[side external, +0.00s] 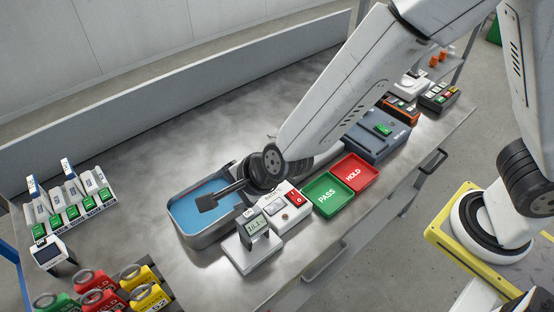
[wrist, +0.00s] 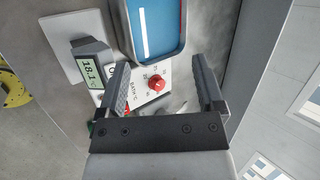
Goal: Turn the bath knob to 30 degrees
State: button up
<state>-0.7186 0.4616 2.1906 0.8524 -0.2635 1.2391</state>
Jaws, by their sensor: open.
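The bath knob (wrist: 156,84) is small, round and red, on a white panel (wrist: 138,92) with dial numbers and a "BATH °C" label. Its pointer setting is too small to read surely. My gripper (wrist: 161,64) is open; in the wrist view its two dark fingers lie left and right of the knob, with visible gaps and nothing between them gripped. In the side view my gripper (side external: 218,195) hangs over the blue water bath (side external: 193,236), and the knob is not distinguishable there. The bath (wrist: 183,52) also shows in the wrist view.
A digital thermometer (wrist: 92,68) reading about 18.1 stands beside the panel. A white box with a red switch (side external: 293,197) stands beside the bath. Green PASS (side external: 327,196) and red HOLD (side external: 355,173) trays lie to the right. The steel bench behind the bath is clear.

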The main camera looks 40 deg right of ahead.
jog(key=shift+w+d+f+m+g+h, duration=0.75)
jog(key=shift+w+d+m+g, duration=1.1)
jog(key=shift+m, duration=4.05)
jog(key=shift+w+d+f+m+g+h, duration=0.4)
jog(key=shift+w+d+f+m+g, duration=1.35)
jog(key=shift+m, duration=4.15)
jog(key=shift+w+d+f+m+g+h, duration=0.5)
jog(key=shift+w+d+m, duration=1.6)
jog(key=shift+m, duration=3.8)
jog(key=shift+s+d+r, duration=0.15)
jog(key=shift+s+d, duration=0.55)
jog(key=shift+s, duration=0.05)
jog(key=shift+s+f, duration=0.2)
jog(key=shift+f, duration=3.7)
grip_shut()
